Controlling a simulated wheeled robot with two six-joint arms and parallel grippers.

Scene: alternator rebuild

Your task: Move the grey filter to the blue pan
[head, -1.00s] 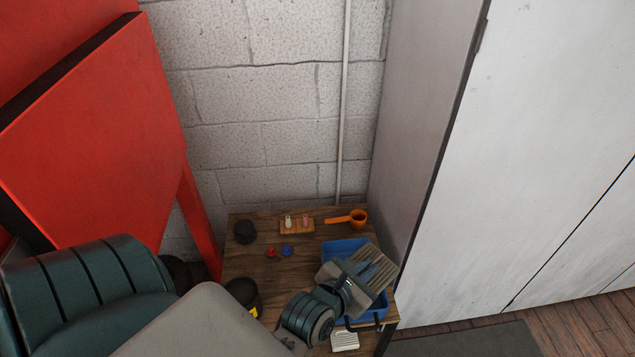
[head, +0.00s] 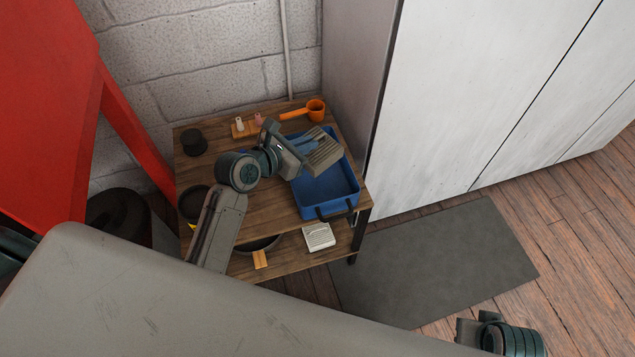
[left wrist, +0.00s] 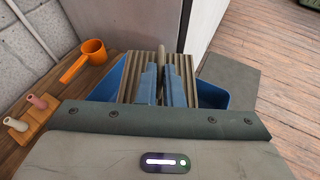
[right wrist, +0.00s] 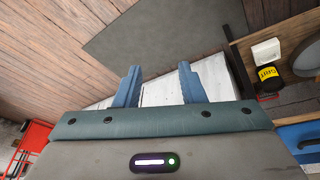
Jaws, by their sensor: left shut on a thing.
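The grey filter (head: 324,155), a ribbed brownish-grey block, is held over the far part of the blue pan (head: 342,205). My left gripper (head: 309,143) is shut on it. In the left wrist view the blue fingers of the left gripper (left wrist: 161,75) grip the filter (left wrist: 132,82), and the pan (left wrist: 212,96) shows on both sides of it. The filter is tilted in the head view; I cannot tell whether it touches the pan. The near part of the pan is empty. My right gripper (right wrist: 160,85) is open and empty, away from the table, above the floor.
On the wooden table stand an orange cup with handle (head: 315,109), a small wooden holder with pegs (head: 240,131) and a black round pot (head: 193,141). A white ribbed block (head: 319,236) lies below the pan's near side. A white cabinet (head: 480,90) stands right.

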